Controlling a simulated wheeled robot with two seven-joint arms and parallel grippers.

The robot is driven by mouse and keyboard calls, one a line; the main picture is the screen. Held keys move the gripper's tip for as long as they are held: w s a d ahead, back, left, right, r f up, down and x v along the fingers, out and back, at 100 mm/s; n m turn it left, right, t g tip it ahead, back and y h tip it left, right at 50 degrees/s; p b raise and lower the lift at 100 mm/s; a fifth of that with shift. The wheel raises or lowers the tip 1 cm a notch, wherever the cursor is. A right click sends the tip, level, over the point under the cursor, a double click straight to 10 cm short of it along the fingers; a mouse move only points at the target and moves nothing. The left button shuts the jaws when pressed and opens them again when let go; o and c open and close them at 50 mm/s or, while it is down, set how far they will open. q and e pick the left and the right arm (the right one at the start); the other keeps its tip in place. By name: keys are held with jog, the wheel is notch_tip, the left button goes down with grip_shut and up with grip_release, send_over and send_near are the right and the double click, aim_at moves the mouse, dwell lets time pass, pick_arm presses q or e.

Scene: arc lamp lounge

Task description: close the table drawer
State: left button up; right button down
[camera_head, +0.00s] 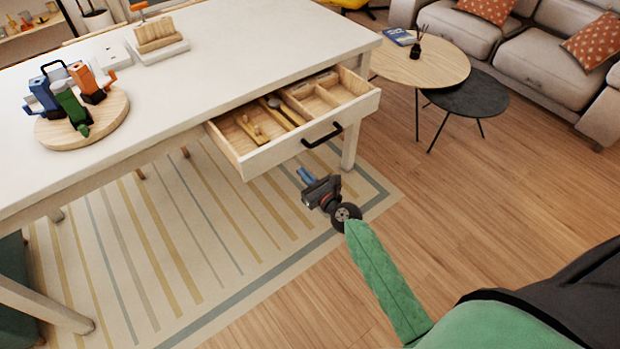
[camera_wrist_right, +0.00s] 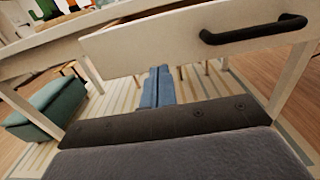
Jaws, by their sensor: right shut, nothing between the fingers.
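The white table (camera_head: 255,38) has its drawer (camera_head: 276,155) pulled open. The drawer's wooden compartments show, with several utensils inside. A black bar handle (camera_head: 323,136) is on the drawer front. In the right wrist view the drawer front (camera_wrist_right: 150,45) crosses the top, with the handle (camera_wrist_right: 253,30) at upper right. My right gripper (camera_head: 305,174) is shut and empty, with blue fingers, below and in front of the drawer front and apart from the handle. Its fingers (camera_wrist_right: 158,85) also show in the wrist view, below the drawer front. My left gripper is not in view.
A round wooden board (camera_head: 50,135) with several coloured tools stands on the table's left, and a white tray (camera_head: 165,52) farther back. Two round side tables (camera_head: 430,66) and a grey sofa (camera_head: 540,60) are at upper right. Wood floor (camera_head: 500,190) is clear at right.

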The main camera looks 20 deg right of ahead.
aim_at(282, 152)
pick_arm(q)
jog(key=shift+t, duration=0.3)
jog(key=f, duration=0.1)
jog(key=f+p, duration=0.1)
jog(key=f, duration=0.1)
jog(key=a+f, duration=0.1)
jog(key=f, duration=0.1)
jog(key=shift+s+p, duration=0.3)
jog(key=shift+p, duration=0.05)
pick_arm(e)
jog(key=x, duration=0.9)
jog(key=shift+f, duration=0.1)
